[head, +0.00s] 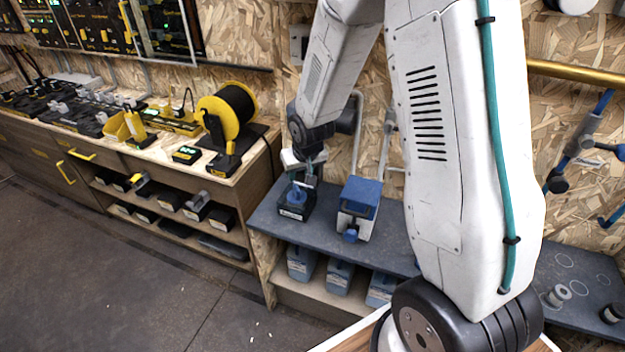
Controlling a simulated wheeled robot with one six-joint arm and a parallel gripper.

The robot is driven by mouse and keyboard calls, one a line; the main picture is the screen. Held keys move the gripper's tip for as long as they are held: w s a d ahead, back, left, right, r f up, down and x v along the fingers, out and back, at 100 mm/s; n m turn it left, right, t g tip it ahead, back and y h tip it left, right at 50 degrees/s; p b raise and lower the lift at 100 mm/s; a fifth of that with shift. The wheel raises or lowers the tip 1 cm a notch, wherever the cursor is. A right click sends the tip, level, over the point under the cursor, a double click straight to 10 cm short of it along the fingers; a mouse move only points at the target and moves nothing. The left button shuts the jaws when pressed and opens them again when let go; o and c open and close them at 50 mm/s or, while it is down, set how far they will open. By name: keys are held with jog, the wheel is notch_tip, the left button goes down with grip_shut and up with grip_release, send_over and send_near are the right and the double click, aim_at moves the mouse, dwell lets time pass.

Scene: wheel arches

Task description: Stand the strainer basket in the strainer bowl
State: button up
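My gripper (304,172) is at the end of my arm, pointing down over the left part of the blue-grey bench. Right below it is a small dark open-topped holder (293,212) with a blue part (297,194) at its top. The fingers are small and dark here, and I cannot tell whether they touch or hold the blue part. Two small grey cylindrical parts, one lying pale (557,295) and one darker (613,313), are on the bench at the far right. I cannot surely tell which things are the strainer basket and strainer bowl.
A blue-topped white device (359,208) stands just right of the holder. A yellow cable reel (228,112) is on the wooden counter to the left. Blue-grey containers (340,275) sit on the shelf below. My arm hides the bench's middle. The floor at left is mostly clear.

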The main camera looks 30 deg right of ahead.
jog(key=s+a+r+g, duration=0.1)
jog(key=s+a+r, duration=0.1)
jog(key=s+r, duration=1.45)
jog(key=s+a+r+g, duration=0.1)
jog(key=s+r, duration=0.3)
jog(key=s, duration=0.4)
jog(key=s+r+n+g, duration=0.1)
jog(key=s+r, duration=0.3)
jog(key=s, duration=0.5)
jog(key=shift+a+r, duration=0.3)
jog(key=shift+a, duration=0.1)
jog(key=shift+c, duration=0.3)
